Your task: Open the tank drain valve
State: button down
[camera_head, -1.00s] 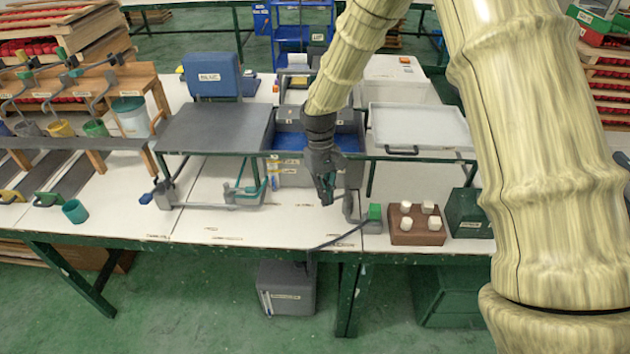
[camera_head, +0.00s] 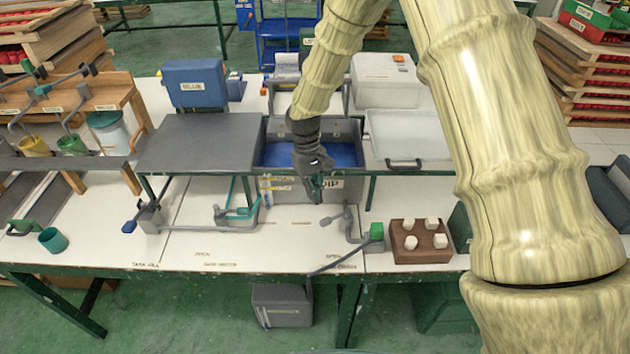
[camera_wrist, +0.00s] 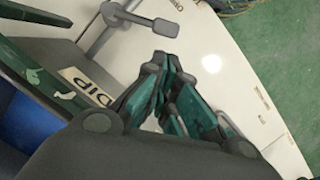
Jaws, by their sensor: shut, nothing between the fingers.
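The grey dip tank (camera_head: 345,186), marked DIP, stands mid-table with blue liquid inside. A grey pipe with a T-shaped lever handle (camera_head: 326,221), possibly the drain valve, stands at its front right. Part of the tank is hidden behind my gripper.
A teal-and-grey linkage (camera_head: 236,213) lies left. A grey panel (camera_head: 200,143) and a white tray (camera_head: 385,125) flank the tank. The front table strip is mostly clear.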

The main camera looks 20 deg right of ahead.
jog(key=p+x, duration=0.1)
jog(key=x, duration=0.4)
jog(key=shift+d, duration=0.1)
jog(key=shift+s, duration=0.15)
dwell(0.3)
jog(key=shift+s+n, duration=0.25)
jog(key=shift+n, duration=0.05)
